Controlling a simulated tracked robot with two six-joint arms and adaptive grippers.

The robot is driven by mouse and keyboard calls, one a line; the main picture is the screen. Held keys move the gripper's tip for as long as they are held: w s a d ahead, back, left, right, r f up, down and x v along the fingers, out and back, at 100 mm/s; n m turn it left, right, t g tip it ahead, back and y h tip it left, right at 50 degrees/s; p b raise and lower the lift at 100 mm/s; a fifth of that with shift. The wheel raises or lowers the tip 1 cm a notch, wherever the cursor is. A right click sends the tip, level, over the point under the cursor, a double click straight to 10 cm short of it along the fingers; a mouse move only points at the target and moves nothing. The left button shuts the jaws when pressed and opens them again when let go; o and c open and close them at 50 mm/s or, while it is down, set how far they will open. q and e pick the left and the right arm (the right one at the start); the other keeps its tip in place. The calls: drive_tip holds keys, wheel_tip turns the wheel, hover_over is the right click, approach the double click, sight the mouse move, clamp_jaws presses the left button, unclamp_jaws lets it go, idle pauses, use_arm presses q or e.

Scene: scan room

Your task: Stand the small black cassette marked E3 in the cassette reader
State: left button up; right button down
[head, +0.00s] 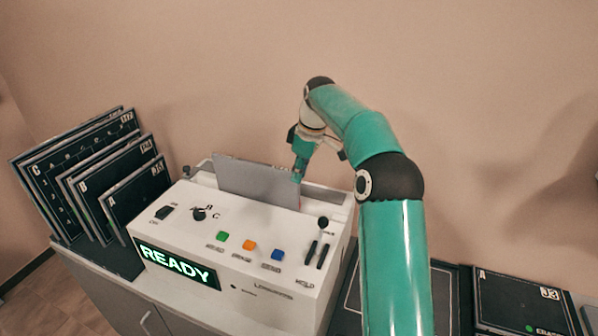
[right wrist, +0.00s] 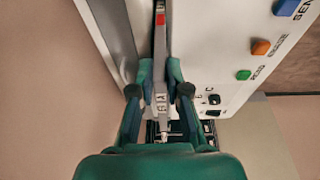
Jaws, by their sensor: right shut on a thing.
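A thin cassette (head: 255,180) stands upright at the long slot along the top back of the white cassette reader (head: 205,222), its plain grey face toward me. Its lower edge is hidden, so I cannot tell how deep it sits. My right gripper (head: 298,172) is shut on the cassette's right edge. In the right wrist view the fingers of my right gripper (right wrist: 160,75) are on either side of the narrow cassette edge (right wrist: 161,45), which has a red mark and a small label, hard to read. My left gripper is not in view.
The reader's display (head: 177,266) reads READY. A rack at the left holds several black cassettes (head: 138,193) of different sizes. A black cassette marked J3 (head: 520,304) lies at the right. My right arm hides part of the counter between it and the reader.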

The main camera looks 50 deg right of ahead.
drive_tip(key=shift+s+b+x, duration=0.2)
drive_tip(key=shift+b+x, duration=0.5)
drive_tip(key=shift+x, duration=0.25)
drive_tip(key=c, duration=1.1)
unclamp_jaws()
drive_tip(key=shift+s+f, duration=0.1)
drive_tip(key=shift+f, duration=0.05)
drive_tip(key=shift+v, duration=3.75)
